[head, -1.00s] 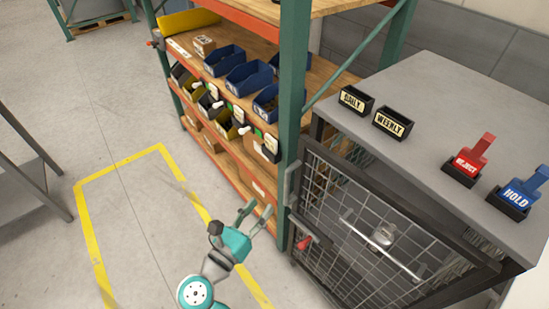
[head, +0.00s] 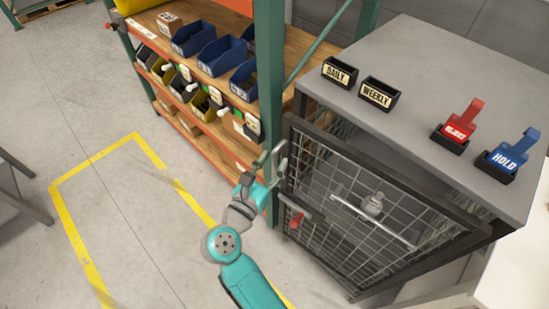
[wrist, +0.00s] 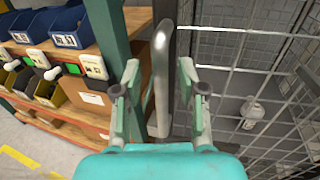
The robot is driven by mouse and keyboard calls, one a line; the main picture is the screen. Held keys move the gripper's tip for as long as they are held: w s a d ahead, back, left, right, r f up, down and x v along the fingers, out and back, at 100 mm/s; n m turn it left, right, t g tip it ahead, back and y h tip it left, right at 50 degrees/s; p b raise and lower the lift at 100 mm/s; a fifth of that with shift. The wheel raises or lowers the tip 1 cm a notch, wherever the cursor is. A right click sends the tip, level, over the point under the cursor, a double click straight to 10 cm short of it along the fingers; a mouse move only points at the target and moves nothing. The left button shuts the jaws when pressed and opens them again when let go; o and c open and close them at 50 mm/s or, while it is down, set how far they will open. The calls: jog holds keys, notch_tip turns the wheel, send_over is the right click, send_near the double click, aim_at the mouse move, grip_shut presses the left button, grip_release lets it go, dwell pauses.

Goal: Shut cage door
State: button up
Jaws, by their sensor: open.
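The cage door (head: 335,210) is a dark-framed wire mesh panel on the front of a grey-topped cage. It appears ajar, with a gap between its top rail and the cage. Its upright grey handle (wrist: 162,78) is at the door's left edge. My gripper (head: 272,168) is at that handle in the head view. In the wrist view, my gripper (wrist: 160,85) is open, with the handle between its two fingers. Contact cannot be told. A red latch piece (head: 296,218) sits low on the door's left side.
A rack (head: 268,100) with green posts and bins stands just left of the cage. Label holders and red and blue tags (head: 460,125) stand on the cage top (head: 420,75). A grey object (head: 373,203) shows behind the mesh. The yellow-lined floor (head: 120,210) is clear.

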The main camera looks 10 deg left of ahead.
aim_at(284, 149)
jog(key=shift+w+d, duration=0.25)
jog(key=shift+w, duration=0.45)
grip_shut()
jog(key=shift+w+d+m+g+h, duration=0.15)
jog(key=shift+w+d+m+h, duration=0.2)
jog(key=shift+w, duration=0.45)
jog(key=shift+w+d+m+g+h, duration=0.1)
jog(key=shift+w+d+g+h, duration=0.15)
jog(key=shift+w+d, duration=0.4)
jog(key=shift+w+d+m+g+h, duration=0.1)
jog(key=shift+w+d+m+h, duration=0.25)
jog(key=shift+w, duration=0.55)
grip_release()
jog(key=shift+w, duration=0.1)
